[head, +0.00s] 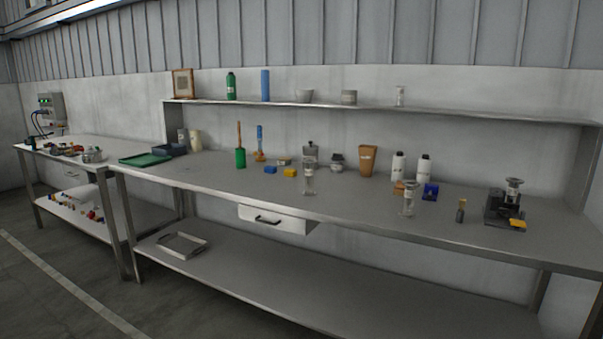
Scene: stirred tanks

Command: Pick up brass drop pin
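A small upright piece (461,211) with a dark grey lower part and a brass-yellow top stands near the front edge of the long bench, right of centre. It may be the brass drop pin, but it is too small to tell for sure. Neither of my grippers shows in the head view.
The long steel bench (350,212) has a clear front strip. Right of the small piece stands a black device (505,208) with a yellow part. To its left are a clear glass (408,206) and a blue block (430,192). A shelf (450,110) runs above the back.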

